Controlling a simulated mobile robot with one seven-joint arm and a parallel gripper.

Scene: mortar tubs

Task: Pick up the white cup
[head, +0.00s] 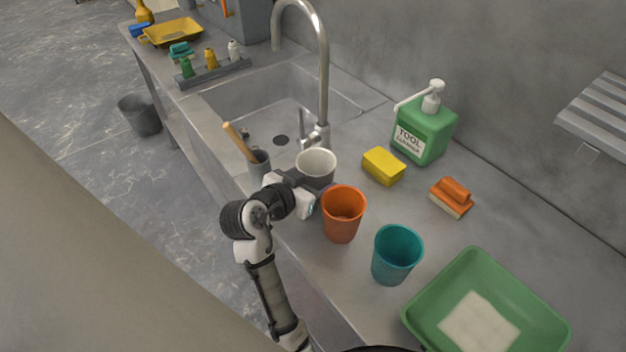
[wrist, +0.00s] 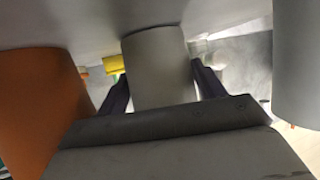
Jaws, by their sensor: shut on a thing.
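The white cup (head: 316,166) stands upright near the front edge of the sink counter, behind and left of an orange cup (head: 342,212). In the wrist view the white cup (wrist: 157,65) fills the middle, between the two dark fingers. My gripper (wrist: 160,88) is shut on the white cup, with one finger on each side. In the head view my gripper (head: 302,180) reaches it from the front left. Whether the cup's base touches the counter I cannot tell.
The orange cup is close beside my gripper. A teal cup (head: 397,255) and a green tray (head: 417,312) stand to the right. A grey holder with a wooden handle (head: 240,143) is just left. A yellow sponge (head: 384,166), green soap bottle (head: 426,130) and tap (head: 322,90) are behind.

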